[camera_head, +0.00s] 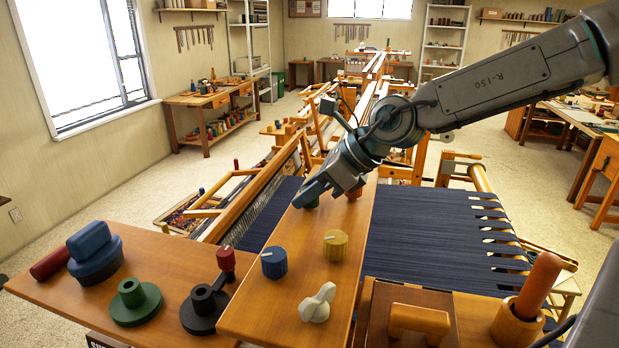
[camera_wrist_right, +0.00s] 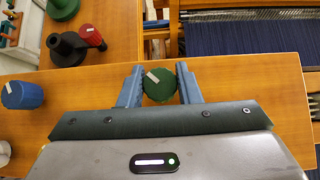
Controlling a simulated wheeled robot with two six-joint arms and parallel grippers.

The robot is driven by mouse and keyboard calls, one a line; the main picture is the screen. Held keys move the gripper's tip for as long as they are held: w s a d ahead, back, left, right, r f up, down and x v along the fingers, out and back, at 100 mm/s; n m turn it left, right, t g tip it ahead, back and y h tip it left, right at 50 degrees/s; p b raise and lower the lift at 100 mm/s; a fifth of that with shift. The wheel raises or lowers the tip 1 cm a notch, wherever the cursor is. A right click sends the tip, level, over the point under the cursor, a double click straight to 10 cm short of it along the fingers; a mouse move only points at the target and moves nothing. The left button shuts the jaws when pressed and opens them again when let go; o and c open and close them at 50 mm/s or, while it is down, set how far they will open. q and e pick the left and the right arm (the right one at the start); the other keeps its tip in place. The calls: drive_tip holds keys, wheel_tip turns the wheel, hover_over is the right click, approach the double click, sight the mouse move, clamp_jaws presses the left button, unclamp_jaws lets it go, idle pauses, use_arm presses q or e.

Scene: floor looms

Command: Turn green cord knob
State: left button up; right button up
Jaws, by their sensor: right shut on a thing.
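The green cord knob (camera_wrist_right: 158,86) is a round dark green knob with a pale pointer mark on a wooden board. In the right wrist view it sits between the two blue-grey fingers of my right gripper (camera_wrist_right: 160,90), which is shut on it. In the head view my right gripper (camera_head: 312,192) comes down from the upper right over the board, and only a bit of the green knob (camera_head: 311,203) shows beneath the fingers. My left gripper is not in view.
The board (camera_head: 290,312) also bears a blue knob (camera_head: 274,262), a yellow knob (camera_head: 335,245), a white knob (camera_head: 318,303) and a red knob (camera_head: 354,194) close beside my gripper. Left of it are a green spool (camera_head: 136,302) and a black piece (camera_head: 203,308). Dark blue cloth (camera_head: 430,240) lies right.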

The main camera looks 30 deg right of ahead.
drive_tip(key=shift+n+g+y, duration=0.3)
drive_tip(key=shift+n+g, duration=0.1)
drive_tip(key=shift+n, duration=0.2)
drive_tip(key=shift+f+n+g+y+b, duration=0.15)
drive_tip(key=shift+n+g+y+b, duration=0.45)
drive_tip(key=shift+n, duration=0.5)
drive_tip(key=n+g+b, duration=0.2)
drive_tip(key=n+b, duration=0.1)
drive_tip(key=shift+y, duration=0.4)
drive_tip(key=shift+n+g+b, duration=0.9)
drive_tip(key=shift+n+b, duration=0.05)
drive_tip(key=shift+n, duration=0.15)
drive_tip(key=o, duration=1)
drive_tip(key=shift+d+r, duration=0.1)
drive_tip(key=shift+r, duration=0.1)
